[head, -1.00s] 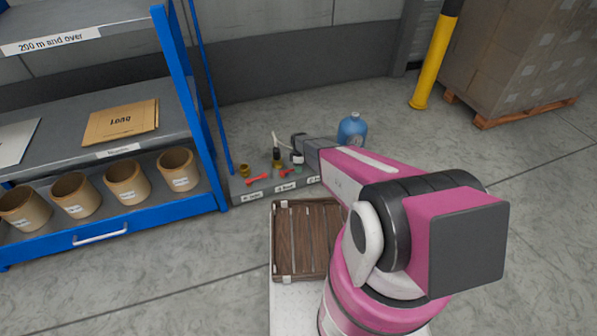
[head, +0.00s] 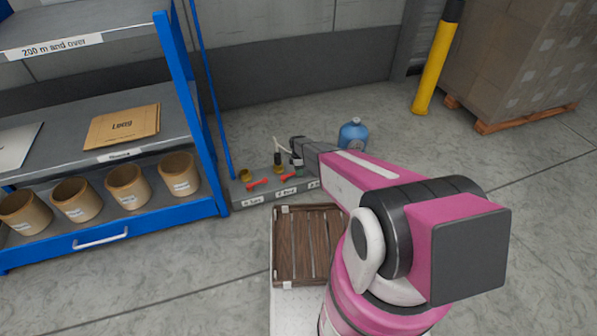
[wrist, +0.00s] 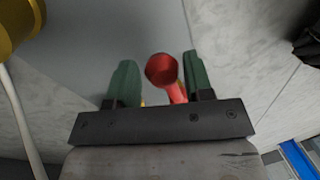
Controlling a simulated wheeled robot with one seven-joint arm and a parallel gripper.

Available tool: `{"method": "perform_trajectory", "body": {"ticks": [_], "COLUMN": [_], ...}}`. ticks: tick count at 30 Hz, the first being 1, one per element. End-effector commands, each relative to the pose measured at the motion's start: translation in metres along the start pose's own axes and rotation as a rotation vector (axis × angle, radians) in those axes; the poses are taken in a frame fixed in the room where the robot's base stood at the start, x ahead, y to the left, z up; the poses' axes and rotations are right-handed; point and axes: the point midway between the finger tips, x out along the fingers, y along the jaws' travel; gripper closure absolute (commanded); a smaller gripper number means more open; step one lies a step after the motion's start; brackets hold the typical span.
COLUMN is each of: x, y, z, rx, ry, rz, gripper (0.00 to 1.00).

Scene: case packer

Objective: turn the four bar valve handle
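A low grey block (head: 238,198) on the floor carries small red valve handles, with white labels along its front too small to read surely. One red handle (head: 257,184) is at left and another (head: 287,177) is to its right, close to my gripper. In the wrist view a red handle with a round end (wrist: 162,70) lies between the two green fingers of my gripper (wrist: 161,72). The fingers are apart, with a gap visible on each side of the handle. Which handle is the four bar one I cannot tell. My arm hides the block's right end.
A brown slatted crate (head: 278,247) lies in front of the block. A blue shelf rack (head: 180,70) stands at left and a blue bottle (head: 353,134) behind my arm. A brass fitting (wrist: 12,25) and pale hose (wrist: 22,120) are left of my gripper.

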Motion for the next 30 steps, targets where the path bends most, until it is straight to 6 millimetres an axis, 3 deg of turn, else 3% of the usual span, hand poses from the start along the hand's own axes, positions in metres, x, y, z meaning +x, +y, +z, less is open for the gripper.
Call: {"method": "perform_trajectory", "body": {"ticks": [11,16,30], "x": [-0.001,-0.012,-0.091], "y": [-0.001,-0.001,-0.001], "z": [0.000,0.000,0.000], "rx": [0.002,0.002,0.001], "ry": [0.000,0.000,0.000], "rz": [-0.002,-0.001,0.000], "gripper": [0.40,0.40,0.40]}}
